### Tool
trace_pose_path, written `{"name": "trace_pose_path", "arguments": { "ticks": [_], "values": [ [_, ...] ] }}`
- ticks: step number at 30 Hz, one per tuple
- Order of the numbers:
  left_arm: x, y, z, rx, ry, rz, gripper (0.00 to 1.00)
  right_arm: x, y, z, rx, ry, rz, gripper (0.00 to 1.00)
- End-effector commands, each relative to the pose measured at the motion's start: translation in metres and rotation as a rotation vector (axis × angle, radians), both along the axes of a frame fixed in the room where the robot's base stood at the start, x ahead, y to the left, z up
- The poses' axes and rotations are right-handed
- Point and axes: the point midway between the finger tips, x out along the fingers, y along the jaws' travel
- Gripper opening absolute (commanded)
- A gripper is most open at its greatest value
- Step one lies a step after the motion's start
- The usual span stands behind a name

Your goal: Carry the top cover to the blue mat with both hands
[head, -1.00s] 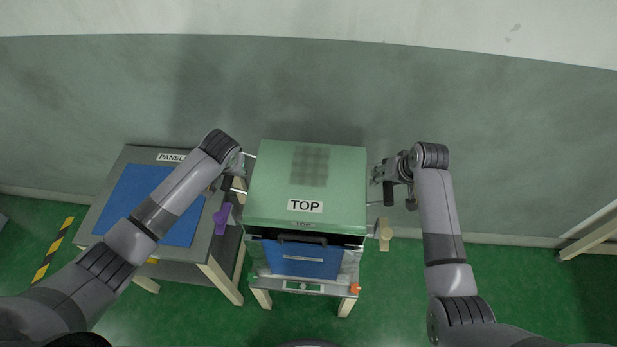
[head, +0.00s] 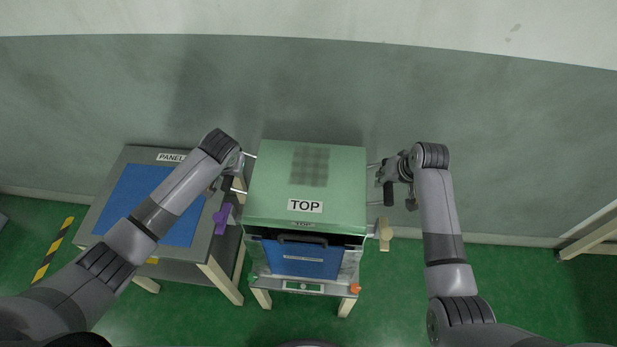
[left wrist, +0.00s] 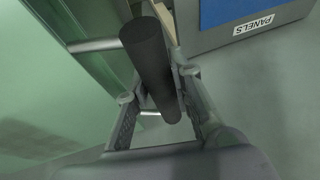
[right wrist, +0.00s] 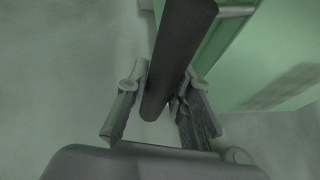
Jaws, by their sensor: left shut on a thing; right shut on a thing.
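The green top cover (head: 268,180), labelled TOP, sits level on the machine in the middle of the head view. A dark bar handle stands off each side of it. My left gripper (head: 228,182) is shut on the left handle (left wrist: 147,50), which runs between its fingers in the left wrist view. My right gripper (head: 390,182) is shut on the right handle (right wrist: 178,45), between its fingers in the right wrist view. The blue mat (head: 130,192) lies on the grey table to the left, partly hidden by my left arm.
The grey table (head: 118,168) carries a PANELS label. The machine's front has a blue panel (head: 300,265) with a dark handle. A purple knob (head: 223,218) is at the left and a tan one (head: 385,234) at the right. A wall (head: 480,150) stands close behind.

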Motion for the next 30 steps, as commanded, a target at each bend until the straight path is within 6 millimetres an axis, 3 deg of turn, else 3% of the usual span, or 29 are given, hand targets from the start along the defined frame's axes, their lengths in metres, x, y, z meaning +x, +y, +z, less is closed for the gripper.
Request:
{"name": "trace_pose_path", "arguments": {
  "ticks": [19,30],
  "values": [
    [0.001,0.0,0.004,0.001,-0.004,-0.003,0.0,0.001,0.0,0.004,0.001,-0.004,-0.003,0.0],
    [0.001,0.0,0.029,0.001,-0.004,-0.003,0.0,0.001,0.0,0.029,0.001,-0.004,-0.003,0.0]
  ]
}}
